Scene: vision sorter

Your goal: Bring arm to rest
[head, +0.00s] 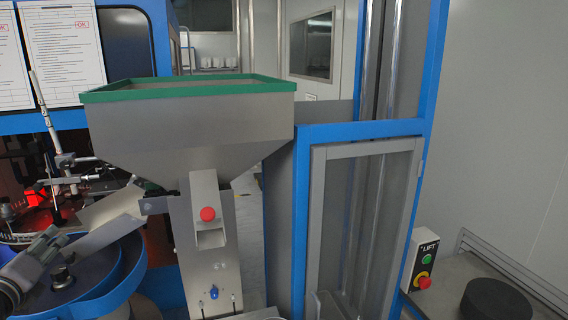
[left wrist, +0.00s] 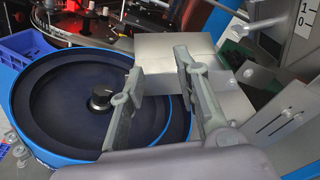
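My left gripper (head: 50,243) comes in from the lower left of the head view, over the round blue-rimmed bowl (head: 118,287) and close to the metal chute. In the left wrist view its two grey fingers (left wrist: 160,75) are spread apart with nothing held between them. A metal chute plate (left wrist: 185,47) lies beyond the fingertips; I cannot tell if they touch it. The dark bowl with a central black knob (left wrist: 100,97) lies below and to the left of the fingers. My right gripper is in neither view.
A steel hopper (head: 190,125) with a green rim stands right of my left gripper, beside a blue-framed lift (head: 355,130). A lift control box (head: 424,262) and a black round object (head: 495,300) are at the right. A blue crate (left wrist: 20,48) sits beyond the bowl.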

